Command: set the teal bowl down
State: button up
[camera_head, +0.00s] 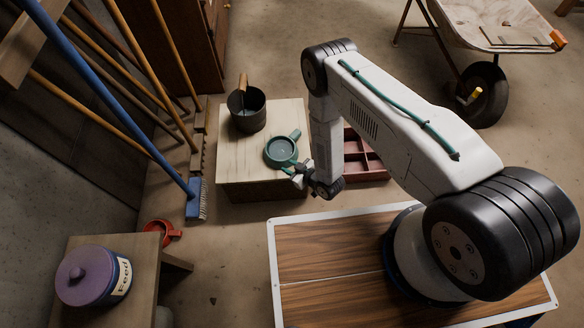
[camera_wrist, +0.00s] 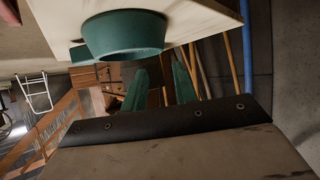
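The teal bowl (camera_head: 281,151) sits upright on the pale top of a low wooden box (camera_head: 235,173), near its front right. Its one handle points to the back right. My gripper (camera_head: 291,171) is at the bowl's near side, just outside the front edge of the box top. The wrist view is upside down and shows the bowl (camera_wrist: 125,36) against the box top (camera_wrist: 205,16). The two teal fingers of my gripper (camera_wrist: 160,88) stand apart there, with nothing seen between them; the bowl lies outside the gap.
A dark pot (camera_head: 246,117) with a wooden handle stands behind the bowl on the box. A red compartment tray (camera_head: 367,172) is to the right. Brooms lean at the left, above a red mug (camera_head: 158,231). A purple-lidded feed jar (camera_head: 95,280) stands front left. A wheelbarrow (camera_head: 483,95) is back right.

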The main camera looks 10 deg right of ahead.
jog(key=w+d+r+m+h, duration=0.1)
jog(key=w+d+r+h, duration=0.1)
jog(key=w+r, duration=0.75)
jog(key=w+d+r+h, duration=0.2)
jog(key=w+r, duration=0.4)
jog(key=r, duration=0.6)
jog(key=d+r+m+g+h, duration=0.1)
jog(key=d+r, duration=0.3)
jog(key=r, duration=0.7)
jog(key=d+r+m+g+h, duration=0.15)
jog(key=d+r, duration=0.25)
jog(key=r, duration=0.7)
jog(key=s+d+r+m+g+h, duration=0.1)
jog(key=s+d+r+m, duration=0.15)
jog(key=s+r, duration=0.65)
jog(key=s+d+r+m+g+h, duration=0.1)
jog(key=s+d+r, duration=0.3)
jog(key=s+r, duration=0.45)
jog(key=s+d+r+m+g, duration=0.1)
jog(key=s+r, duration=0.3)
jog(key=s, duration=0.7)
jog(key=s+d+r+m+g, duration=0.1)
jog(key=s+r, duration=0.3)
jog(key=s, duration=0.7)
jog(key=shift+s+r+g, duration=0.35)
jog(key=shift+s+g, duration=0.05)
jog(key=shift+g, duration=0.25)
